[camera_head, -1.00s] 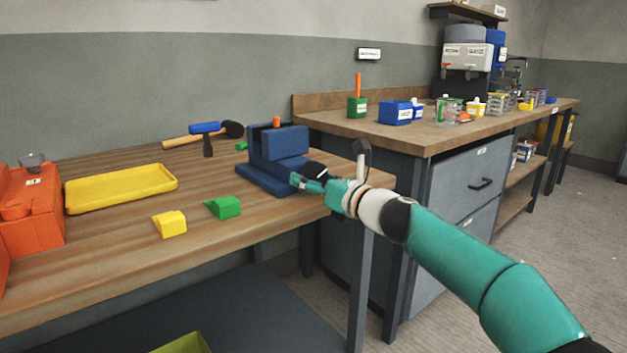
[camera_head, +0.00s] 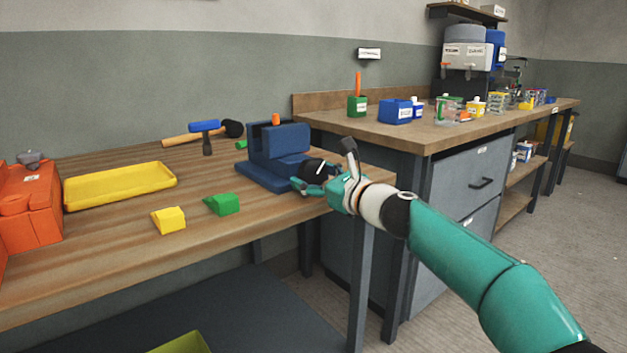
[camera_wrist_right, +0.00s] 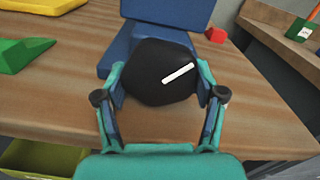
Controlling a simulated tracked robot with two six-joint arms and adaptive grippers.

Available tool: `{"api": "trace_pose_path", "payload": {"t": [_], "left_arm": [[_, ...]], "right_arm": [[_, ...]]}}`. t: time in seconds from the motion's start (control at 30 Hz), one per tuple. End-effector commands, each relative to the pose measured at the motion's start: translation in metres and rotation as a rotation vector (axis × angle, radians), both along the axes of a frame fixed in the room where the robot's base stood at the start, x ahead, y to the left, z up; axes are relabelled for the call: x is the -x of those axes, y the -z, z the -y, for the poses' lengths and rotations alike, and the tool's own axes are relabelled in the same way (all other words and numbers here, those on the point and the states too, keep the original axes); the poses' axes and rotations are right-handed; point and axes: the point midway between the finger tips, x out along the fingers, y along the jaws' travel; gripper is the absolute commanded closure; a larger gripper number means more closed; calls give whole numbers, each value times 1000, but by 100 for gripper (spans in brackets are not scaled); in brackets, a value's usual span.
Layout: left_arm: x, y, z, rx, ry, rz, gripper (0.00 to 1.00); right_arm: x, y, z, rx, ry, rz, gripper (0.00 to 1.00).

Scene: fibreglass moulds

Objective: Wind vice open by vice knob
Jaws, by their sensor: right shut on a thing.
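The blue vice (camera_head: 280,145) stands on the wooden bench near its right end, and its blue body also shows at the top of the wrist view (camera_wrist_right: 178,12). The black vice knob (camera_wrist_right: 160,72), with a white mark slanting up to the right, faces the wrist camera. My right gripper (camera_head: 322,180) is at the front of the vice. In the wrist view its two fingers (camera_wrist_right: 162,90) are shut on the knob, one on each side. An orange piece (camera_head: 276,119) shows at the top of the vice. My left gripper is not in view.
A green wedge (camera_head: 223,204) and a yellow wedge (camera_head: 168,220) lie left of the vice. The bench front between wedges and vice is clear.

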Motion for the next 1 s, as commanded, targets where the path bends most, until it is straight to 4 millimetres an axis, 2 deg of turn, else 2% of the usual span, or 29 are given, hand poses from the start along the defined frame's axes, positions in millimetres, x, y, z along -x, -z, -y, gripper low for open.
{"api": "trace_pose_path", "payload": {"t": [0.3,0.83,0.87,1.0], "left_arm": [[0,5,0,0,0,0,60],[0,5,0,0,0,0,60],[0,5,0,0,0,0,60],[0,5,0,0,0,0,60]], "right_arm": [[0,-1,1,124,2,92,66],[0,-1,0,151,0,111,66],[0,-1,0,150,0,110,28],[0,-1,0,150,0,110,5]]}}
